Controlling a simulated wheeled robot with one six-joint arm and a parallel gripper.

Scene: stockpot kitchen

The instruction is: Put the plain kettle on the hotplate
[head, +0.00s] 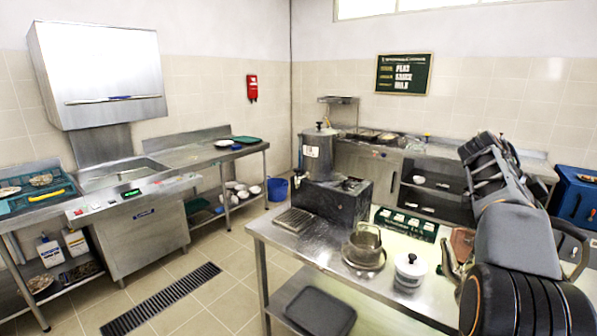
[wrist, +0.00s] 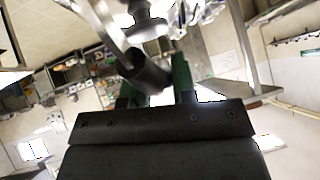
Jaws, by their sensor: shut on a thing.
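My gripper shows in the wrist view (wrist: 155,80), its two green fingers shut on the dark grip of a kettle handle (wrist: 148,74). Bright metal of the kettle (wrist: 146,26), with a knob-like shape, shows beyond the fingers. In the head view my arm hides the gripper and most of the kettle; a metal spout (head: 449,264) shows left of the arm, above the right part of the steel counter. I cannot tell whether the kettle touches the counter.
On the steel counter (head: 290,238) stand a metal pot (head: 365,240) on a round dish, a white lidded canister (head: 409,267) and a green box (head: 405,222). A ridged tray (head: 294,219) lies at the left end.

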